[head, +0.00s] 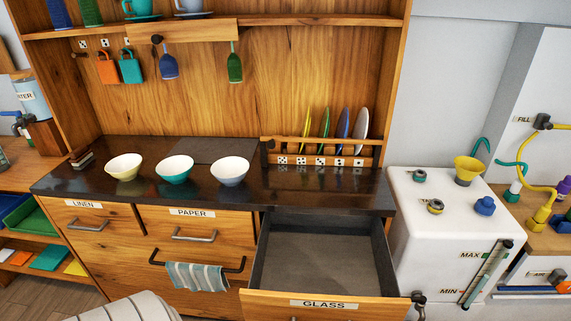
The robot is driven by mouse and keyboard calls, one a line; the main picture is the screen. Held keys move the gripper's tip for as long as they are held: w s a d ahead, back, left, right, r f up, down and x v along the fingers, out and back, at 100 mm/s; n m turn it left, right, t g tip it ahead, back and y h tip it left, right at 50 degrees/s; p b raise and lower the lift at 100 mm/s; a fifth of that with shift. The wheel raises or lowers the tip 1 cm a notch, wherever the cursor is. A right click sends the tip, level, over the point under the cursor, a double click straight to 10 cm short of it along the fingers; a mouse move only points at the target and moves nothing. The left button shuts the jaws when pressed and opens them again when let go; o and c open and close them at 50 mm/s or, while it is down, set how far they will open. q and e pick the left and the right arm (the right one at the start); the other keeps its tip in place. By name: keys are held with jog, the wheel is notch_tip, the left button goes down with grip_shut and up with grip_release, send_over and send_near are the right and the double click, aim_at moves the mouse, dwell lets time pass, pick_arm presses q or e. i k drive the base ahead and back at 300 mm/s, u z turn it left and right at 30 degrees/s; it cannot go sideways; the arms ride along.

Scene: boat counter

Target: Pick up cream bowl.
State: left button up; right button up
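The cream bowl (124,172) stands upright on the dark countertop (225,199). It is the leftmost of three bowls in a row, pale yellow-cream outside and white inside, and looks empty. The teal bowl (175,175) stands just to its right, with a small gap between them. The grey-blue bowl (230,177) is at the right end of the row. Neither of my grippers shows in the head view.
The drawer labelled GLASS (322,303) is pulled open below the counter and looks empty. A plate rack (318,158) stands at the counter's back right. Mugs and glasses hang above. A towel (196,276) hangs on a rail. A striped seat (130,309) is in front.

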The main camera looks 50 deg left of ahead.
aim_at(124, 168)
jog(key=u, duration=1.4)
jog(key=k, duration=0.05)
jog(key=u, duration=0.05)
